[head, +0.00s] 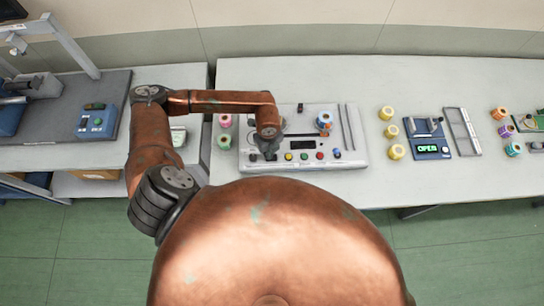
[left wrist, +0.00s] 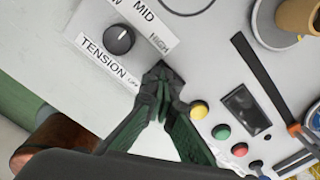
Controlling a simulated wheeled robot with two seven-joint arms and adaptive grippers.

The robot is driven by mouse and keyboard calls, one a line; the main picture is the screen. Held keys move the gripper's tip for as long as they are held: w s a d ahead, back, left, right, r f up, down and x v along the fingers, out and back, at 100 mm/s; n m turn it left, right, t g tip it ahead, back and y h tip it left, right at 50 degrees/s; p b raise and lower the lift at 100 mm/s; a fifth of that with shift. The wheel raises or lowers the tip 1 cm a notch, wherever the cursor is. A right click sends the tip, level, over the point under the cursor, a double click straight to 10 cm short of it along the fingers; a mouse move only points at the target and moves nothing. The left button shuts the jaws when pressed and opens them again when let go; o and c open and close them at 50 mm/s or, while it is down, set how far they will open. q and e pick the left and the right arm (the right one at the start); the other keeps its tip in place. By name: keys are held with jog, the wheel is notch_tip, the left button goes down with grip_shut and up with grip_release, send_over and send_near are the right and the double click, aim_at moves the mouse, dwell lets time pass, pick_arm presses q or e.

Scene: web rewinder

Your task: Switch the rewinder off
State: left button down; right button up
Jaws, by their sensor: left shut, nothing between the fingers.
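The rewinder (head: 312,167) is a pale grey machine on the middle bench. Its front row has a yellow button (head: 288,156), a green button (head: 303,156), a red button (head: 319,155) and a blue one (head: 336,154). My left gripper (head: 268,153) is shut and empty over the panel's front left, left of the yellow button. In the left wrist view its fingertips (left wrist: 160,80) are beside the TENSION label (left wrist: 103,62) and left of the yellow button (left wrist: 198,110). I cannot tell whether they touch the panel; what lies under them is hidden. My right gripper is not in view.
A black knob (left wrist: 120,40) is close to my fingertips. A dark display (head: 303,144) lies behind the buttons. Coloured rolls (head: 225,121) stand left of the rewinder; yellow rolls (head: 391,131) and a blue device reading OPEN (head: 430,149) stand right of it.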

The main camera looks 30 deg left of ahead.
pick_arm(q)
jog(key=shift+r+p, duration=2.45)
jog(key=shift+r, duration=1)
